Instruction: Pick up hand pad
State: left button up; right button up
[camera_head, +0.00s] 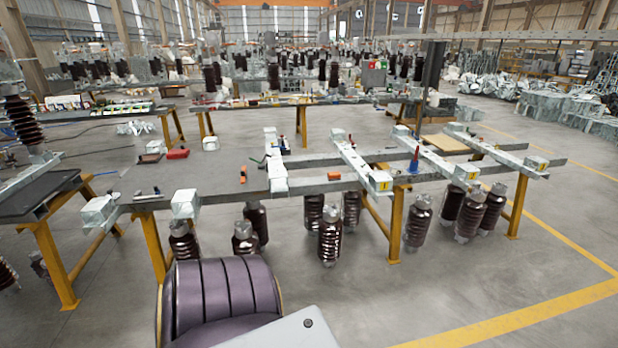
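I cannot make out for sure which object is the hand pad. Small items lie on the long front beam of the frame: an orange piece (334,176), another orange piece (243,174) standing at the beam's edge, and a small dark item (138,196) near the left end. A blue and red pointed tool (414,162) stands on a cross beam to the right. Neither of my grippers is in view.
The grey steel frame (220,193) rests on yellow legs (396,225), with brown ribbed insulators (330,235) below it. A dark-topped table (35,195) stands at left. More loaded benches fill the back. Floor at right front is clear, with yellow lines (520,316).

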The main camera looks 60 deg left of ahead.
aim_at(331, 176)
jog(key=u, duration=1.95)
